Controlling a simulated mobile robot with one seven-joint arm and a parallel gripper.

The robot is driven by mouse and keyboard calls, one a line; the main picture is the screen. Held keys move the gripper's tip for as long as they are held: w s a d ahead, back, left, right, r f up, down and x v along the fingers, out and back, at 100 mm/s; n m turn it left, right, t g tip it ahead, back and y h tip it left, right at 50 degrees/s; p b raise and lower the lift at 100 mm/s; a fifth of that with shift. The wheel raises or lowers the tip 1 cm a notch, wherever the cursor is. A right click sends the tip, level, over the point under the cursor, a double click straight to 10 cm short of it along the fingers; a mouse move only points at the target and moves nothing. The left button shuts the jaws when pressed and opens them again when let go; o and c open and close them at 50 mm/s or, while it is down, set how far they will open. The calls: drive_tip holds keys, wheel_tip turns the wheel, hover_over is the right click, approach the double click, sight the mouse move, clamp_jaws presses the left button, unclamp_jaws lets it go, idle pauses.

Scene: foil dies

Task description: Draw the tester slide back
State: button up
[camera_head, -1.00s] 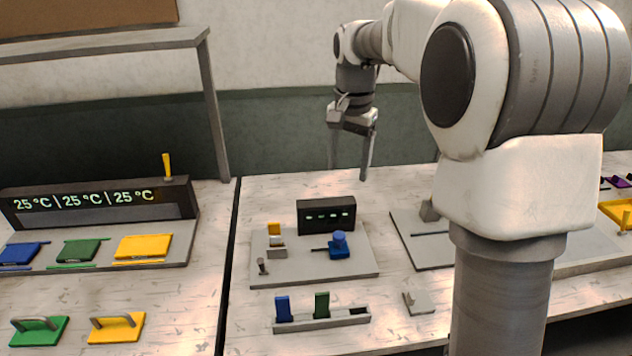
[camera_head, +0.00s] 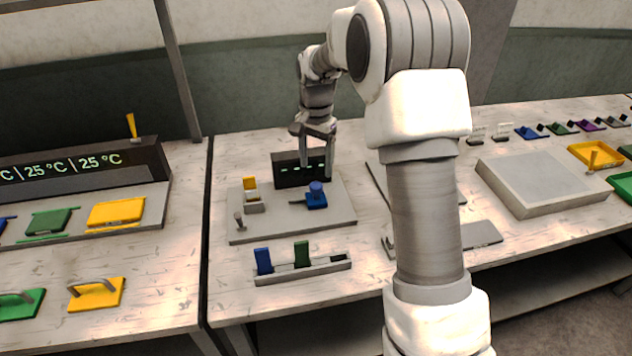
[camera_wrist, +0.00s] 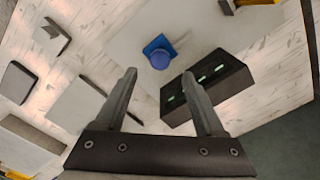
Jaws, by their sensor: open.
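The tester is a grey plate (camera_head: 285,226) with a black box (camera_head: 284,176) showing green marks at its back. A blue slide with a round knob (camera_head: 316,196) sits on the plate in front of the box. In the wrist view the blue knob (camera_wrist: 160,61) is just beyond and between the fingertips, and the black box (camera_wrist: 222,84) is to its right. My gripper (camera_head: 316,172) points down, open and empty, by the box and above the slide. Its two spread fingers (camera_wrist: 160,74) show in the wrist view. I see no contact with the knob.
A yellow piece (camera_head: 249,184) in a grey holder and a small grey lever (camera_head: 239,221) stand on the plate's left. A rack (camera_head: 315,271) with blue and green pieces lies in front. A large grey slab (camera_head: 540,180) is at right.

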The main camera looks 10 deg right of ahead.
sight(315, 185)
wheel_tip(315, 185, down, 6)
drive_tip(key=shift+f, duration=0.1)
drive_tip(key=shift+c, duration=0.4)
clamp_jaws()
drive_tip(key=shift+a, duration=0.1)
idle(1.1)
